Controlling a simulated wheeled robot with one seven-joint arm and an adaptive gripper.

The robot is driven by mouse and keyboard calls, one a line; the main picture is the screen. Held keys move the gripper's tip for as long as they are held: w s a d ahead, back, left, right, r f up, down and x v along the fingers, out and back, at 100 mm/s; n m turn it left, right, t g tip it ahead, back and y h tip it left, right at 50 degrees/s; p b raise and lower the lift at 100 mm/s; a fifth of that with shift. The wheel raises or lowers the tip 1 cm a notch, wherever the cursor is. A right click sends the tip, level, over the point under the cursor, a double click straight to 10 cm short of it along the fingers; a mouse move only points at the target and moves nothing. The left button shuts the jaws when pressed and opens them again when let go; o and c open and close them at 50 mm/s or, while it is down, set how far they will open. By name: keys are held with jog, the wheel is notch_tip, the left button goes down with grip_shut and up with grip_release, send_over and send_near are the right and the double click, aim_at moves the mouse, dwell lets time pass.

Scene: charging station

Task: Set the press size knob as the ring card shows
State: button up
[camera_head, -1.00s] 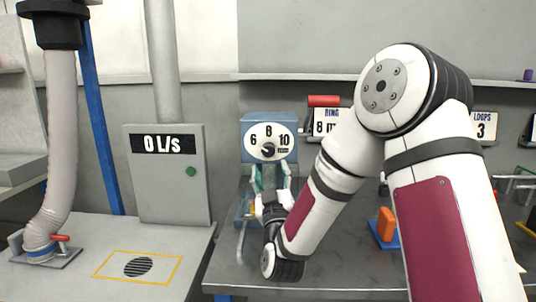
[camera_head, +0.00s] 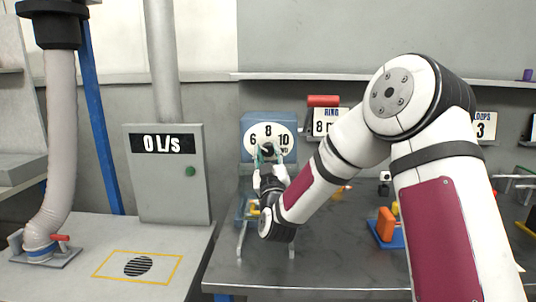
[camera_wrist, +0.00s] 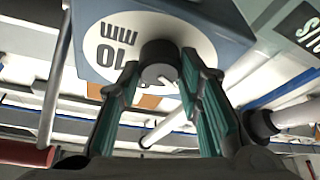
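The press (camera_head: 254,122) is a blue box with a white dial marked 6, 8 and 10. Its dark size knob (camera_wrist: 160,58) sits in the middle of the dial in the wrist view, with a pale pointer mark on its face. My gripper (camera_head: 267,152) is in front of the dial. In the wrist view its green fingers (camera_wrist: 162,80) are apart, one on each side of the knob; I cannot tell whether they touch it. The ring card (camera_head: 322,122) stands behind my arm and reads "RING 8 m", its right part hidden by the arm.
A card reading "LOOPS 3" (camera_head: 484,127) stands at the right. An orange block on a blue base (camera_head: 387,226) lies on the bench beside my arm. A grey cabinet reading "0 L/s" (camera_head: 166,175) stands left of the press. The front of the bench is clear.

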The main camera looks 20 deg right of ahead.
jog(key=c, duration=0.4)
jog(key=shift+a+m+h+b, duration=0.1)
jog(key=shift+m+h+b, duration=0.3)
jog(key=shift+m+b, duration=0.15)
jog(key=m+h+b, duration=0.1)
jog(key=m+b, duration=0.1)
jog(key=m+h+b, duration=0.1)
jog(key=m+b, duration=0.1)
jog(key=m, duration=0.1)
jog(key=shift+f+m+g+h, duration=0.1)
jog(key=shift+m+g+h, duration=0.2)
jog(key=shift+h, duration=0.1)
jog(key=m+h+b, duration=0.1)
jog(key=m+b, duration=0.1)
jog(key=m+g+h+b, duration=0.1)
jog(key=m+b, duration=0.1)
jog(key=m, duration=0.1)
jog(key=shift+h+b, duration=0.3)
jog(key=shift+h, duration=0.1)
jog(key=shift+m+g+h+b, duration=0.45)
jog(key=shift+m+b, duration=0.4)
jog(key=shift+m, duration=0.5)
jog(key=shift+m+g+h+b, duration=0.35)
jog(key=shift+m+g+b, duration=0.35)
jog(key=shift+m, duration=0.6)
jog(key=shift+r, duration=0.2)
